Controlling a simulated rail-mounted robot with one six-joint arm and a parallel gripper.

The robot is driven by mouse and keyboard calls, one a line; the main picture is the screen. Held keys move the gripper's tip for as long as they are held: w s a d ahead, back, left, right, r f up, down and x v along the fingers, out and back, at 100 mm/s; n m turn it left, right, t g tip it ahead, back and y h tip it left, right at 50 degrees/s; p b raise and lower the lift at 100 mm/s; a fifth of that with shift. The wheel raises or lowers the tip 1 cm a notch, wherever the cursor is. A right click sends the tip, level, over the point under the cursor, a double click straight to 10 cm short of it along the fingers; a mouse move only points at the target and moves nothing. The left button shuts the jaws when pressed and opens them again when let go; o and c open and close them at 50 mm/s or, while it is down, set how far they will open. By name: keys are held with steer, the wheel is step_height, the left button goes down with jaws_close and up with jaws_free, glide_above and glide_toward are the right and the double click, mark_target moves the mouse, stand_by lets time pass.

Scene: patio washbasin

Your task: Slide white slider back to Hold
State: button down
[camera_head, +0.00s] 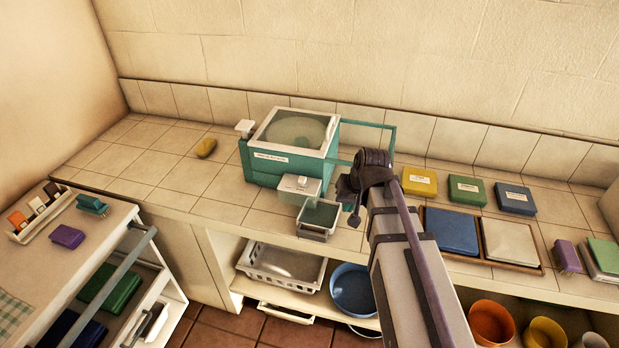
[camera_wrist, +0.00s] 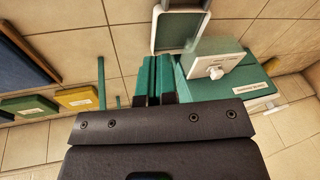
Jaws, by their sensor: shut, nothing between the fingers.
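A teal washbasin box (camera_head: 262,168) with a clear-topped white rim stands on the tiled counter. A white block with a small round knob (camera_head: 301,184) projects from its front; this may be the white slider. It also shows as a white plate with a knob (camera_wrist: 215,72) in the wrist view, right of my fingers. Another white knob (camera_head: 245,126) is at the box's left side. A label on the box front is too small to read. My gripper (camera_head: 354,214) is shut and empty, right of the white block and apart from it; its teal fingertips show together in the wrist view (camera_wrist: 156,76).
A small grey tray (camera_head: 318,216) sits below the white block. A teal frame (camera_head: 391,143) sticks out from the box's right side. Yellow, green and blue boxes and a wooden tray (camera_head: 540,263) occupy the right counter.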

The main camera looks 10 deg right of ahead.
steer(key=w+r+m+t+y, duration=0.1)
steer(key=w+r+t, duration=0.2)
steer(key=w, duration=0.6)
steer(key=shift+w+a+m+t+y, duration=0.25)
steer(key=shift+a+m+t+y, duration=0.05)
steer(key=shift+a+m+t, duration=0.15)
steer(key=b, duration=0.8)
glide_toward(306, 183)
steer(key=d+f, duration=0.1)
steer(key=f, duration=0.2)
steer(key=w+d+f, duration=0.1)
steer(key=shift+w+d+f, duration=0.1)
steer(key=shift+d+f, duration=0.25)
steer(key=shift+d, duration=0.05)
steer(key=a, duration=0.1)
steer(key=w+a, duration=0.1)
steer(key=a, duration=0.1)
steer(key=shift+w+a+r, duration=0.1)
steer(key=shift+w, duration=0.2)
steer(key=shift+w+a, duration=0.15)
steer(key=shift+a, duration=0.25)
